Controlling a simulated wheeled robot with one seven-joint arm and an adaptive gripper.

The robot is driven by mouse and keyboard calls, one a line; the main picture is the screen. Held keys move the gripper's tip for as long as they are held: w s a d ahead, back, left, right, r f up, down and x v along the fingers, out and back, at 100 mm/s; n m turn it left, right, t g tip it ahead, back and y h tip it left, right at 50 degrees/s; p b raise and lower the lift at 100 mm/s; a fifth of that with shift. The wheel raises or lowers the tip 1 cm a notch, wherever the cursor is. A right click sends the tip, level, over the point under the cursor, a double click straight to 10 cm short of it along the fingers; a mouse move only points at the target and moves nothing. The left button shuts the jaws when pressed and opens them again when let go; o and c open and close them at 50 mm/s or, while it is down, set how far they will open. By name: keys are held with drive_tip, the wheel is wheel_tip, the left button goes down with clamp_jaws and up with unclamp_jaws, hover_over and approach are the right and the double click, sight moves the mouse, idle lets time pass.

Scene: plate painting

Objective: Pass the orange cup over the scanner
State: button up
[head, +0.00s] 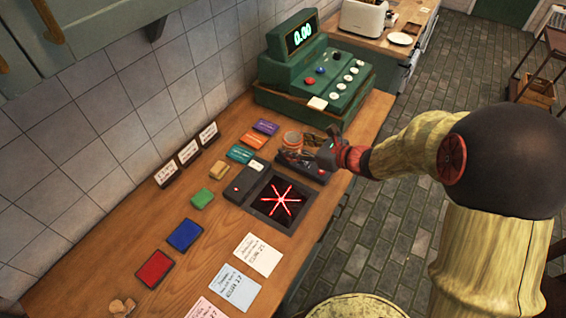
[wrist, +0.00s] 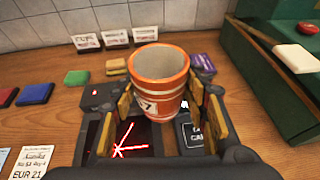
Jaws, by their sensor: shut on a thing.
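The orange cup (wrist: 160,75) is upright between the fingers in the wrist view, with a pale band and a dark mark on its side. In the head view the cup (head: 292,139) shows small, partly hidden by the fingers. My gripper (head: 293,156) is shut on it; in the wrist view my gripper (wrist: 158,105) has a finger on each side of the cup. The scanner (head: 281,200) is a dark square plate with a red star of light, set in the counter. The cup is beside the scanner, toward the register. I cannot tell its height above the counter.
A green cash register (head: 311,75) reading 0.00 stands beyond the cup. Several coloured cards, including a blue one (head: 185,235) and a red one (head: 155,268), lie left of the scanner. Paper price slips (head: 258,254) lie in front. Small signs (head: 188,152) line the wall.

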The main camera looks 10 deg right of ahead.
drive_tip(key=s+a+f+n+g+y+b, duration=0.2)
drive_tip(key=s+a+n+g+y+b, duration=0.1)
drive_tip(key=s, duration=0.5)
drive_tip(key=a+n+g+b, duration=0.1)
drive_tip(key=n+g, duration=0.1)
drive_tip(key=g, duration=0.1)
drive_tip(key=shift+s+a+f+n, duration=0.3)
drive_tip(key=shift+r+p, duration=2.3)
drive_tip(key=shift+r, duration=0.15)
